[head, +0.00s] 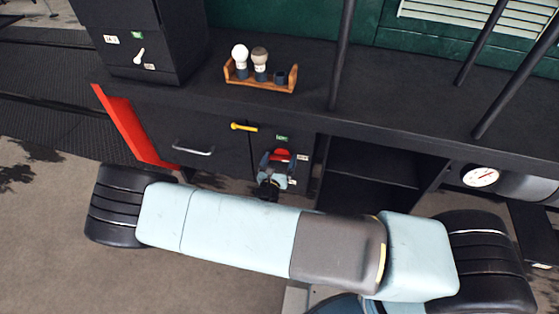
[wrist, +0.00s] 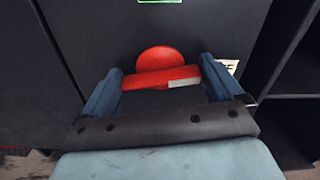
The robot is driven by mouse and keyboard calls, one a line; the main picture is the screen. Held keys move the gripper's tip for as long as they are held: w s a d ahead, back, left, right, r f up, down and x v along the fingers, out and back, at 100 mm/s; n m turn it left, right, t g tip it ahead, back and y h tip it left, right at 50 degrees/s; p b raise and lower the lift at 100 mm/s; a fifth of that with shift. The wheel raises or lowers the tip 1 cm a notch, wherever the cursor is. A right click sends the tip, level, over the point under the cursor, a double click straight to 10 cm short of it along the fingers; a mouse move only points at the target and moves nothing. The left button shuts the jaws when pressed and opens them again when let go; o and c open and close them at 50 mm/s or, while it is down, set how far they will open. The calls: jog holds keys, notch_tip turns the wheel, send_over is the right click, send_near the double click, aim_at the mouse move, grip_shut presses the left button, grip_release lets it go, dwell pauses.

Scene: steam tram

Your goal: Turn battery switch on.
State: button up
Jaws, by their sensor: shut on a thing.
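The battery switch (wrist: 160,66) is red, with a round disc and a bar-shaped handle across it, on the dark front panel below the counter. A pale label strip sits on the bar's right part. In the head view the red switch (head: 281,155) shows just below a small green label. My gripper (wrist: 160,80) has its blue fingers at the two ends of the red bar, shut on it. In the head view my gripper (head: 278,160) is at the panel, partly covering the switch. The white label right of the switch is partly hidden by a finger in the wrist view.
A yellow handle (head: 244,127) and a silver handle (head: 193,149) are on the panel to the left. A wooden rack (head: 262,86) with bulb-like items stands on the counter above. Open shelves (head: 370,172) are to the right, with a gauge (head: 481,176) further right.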

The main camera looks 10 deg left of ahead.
jog(key=n, duration=0.3)
jog(key=shift+a+n, duration=0.1)
jog(key=shift+n, duration=0.2)
jog(key=n, duration=0.4)
jog(key=shift+a+f+n, duration=0.1)
jog(key=shift+n, duration=0.2)
jog(key=n, duration=0.4)
jog(key=shift+f, duration=0.1)
jog(key=shift+a+f+n, duration=0.1)
jog(key=shift+n, duration=2)
jog(key=o, duration=0.7)
jog(key=s+a, duration=0.1)
jog(key=s, duration=1.2)
jog(key=shift+s, duration=0.4)
